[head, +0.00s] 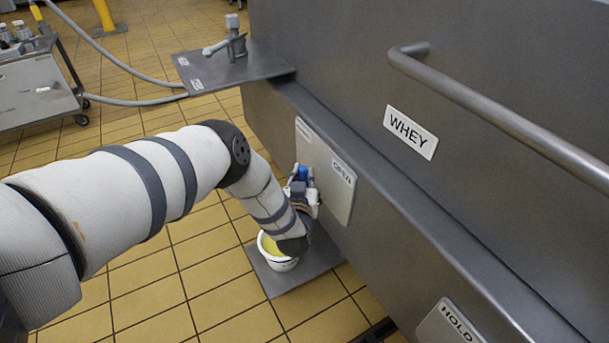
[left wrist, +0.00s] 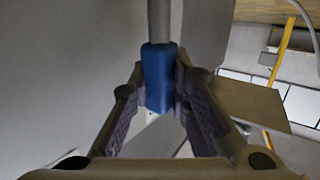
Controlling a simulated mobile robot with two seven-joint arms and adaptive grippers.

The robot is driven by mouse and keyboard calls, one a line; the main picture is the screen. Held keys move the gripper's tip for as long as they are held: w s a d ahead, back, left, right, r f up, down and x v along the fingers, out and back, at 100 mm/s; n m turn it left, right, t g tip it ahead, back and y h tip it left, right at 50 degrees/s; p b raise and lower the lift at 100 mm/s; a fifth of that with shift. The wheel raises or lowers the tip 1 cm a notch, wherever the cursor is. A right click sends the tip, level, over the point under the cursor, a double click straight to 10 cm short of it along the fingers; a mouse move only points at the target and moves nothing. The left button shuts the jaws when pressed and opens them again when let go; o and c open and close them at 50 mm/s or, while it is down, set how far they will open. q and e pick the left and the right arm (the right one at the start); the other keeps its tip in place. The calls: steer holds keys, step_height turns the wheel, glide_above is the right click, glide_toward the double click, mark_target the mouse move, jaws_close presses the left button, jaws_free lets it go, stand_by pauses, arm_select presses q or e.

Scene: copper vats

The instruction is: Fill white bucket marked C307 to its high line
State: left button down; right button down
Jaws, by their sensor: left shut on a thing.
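A white bucket (head: 287,266) stands on a grey plate (head: 308,272) low beside the vat, with yellow liquid showing inside. My left arm hides much of it; its marking and high line cannot be read, nor can the exact level. My left gripper (head: 301,190) is just above the bucket, against the vat's side. It is shut on a blue handle (left wrist: 157,78), whose blue top also shows in the head view (head: 303,173). In the left wrist view the fingers (left wrist: 160,108) sit on both sides of the handle, and a grey rod runs up from it. My right gripper is not in view.
The grey vat (head: 420,190) carries a WHEY sign (head: 410,132), a HOLD plate (head: 452,322) and a long rail (head: 500,112). A shelf with a tap (head: 234,66) juts out at its far end. A cart (head: 36,88) and hoses lie left; tiled floor is open between.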

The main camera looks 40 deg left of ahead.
arm_select(q)
steer(key=shift+w+a+f+n+g+h+p, duration=0.15)
steer(key=shift+w+a+f+n+g+h, duration=0.1)
steer(key=shift+a+n+g+h, duration=0.25)
steer(key=shift+w+a+f+n+g+h+p, duration=0.2)
steer(key=shift+a+f+n+g+h, duration=0.1)
steer(key=shift+a+g+h, duration=0.35)
steer(key=shift+w+a+f+n+g+h+p, duration=0.1)
steer(key=shift+w+a+f+n+g+h, duration=0.15)
steer(key=shift+a+n+g+h, duration=0.35)
steer(key=shift+d, duration=0.1)
steer(key=c, duration=1.5)
jaws_free()
steer(key=v, duration=1.2)
steer(key=shift+s+a, duration=0.15)
steer(key=shift+a, duration=0.05)
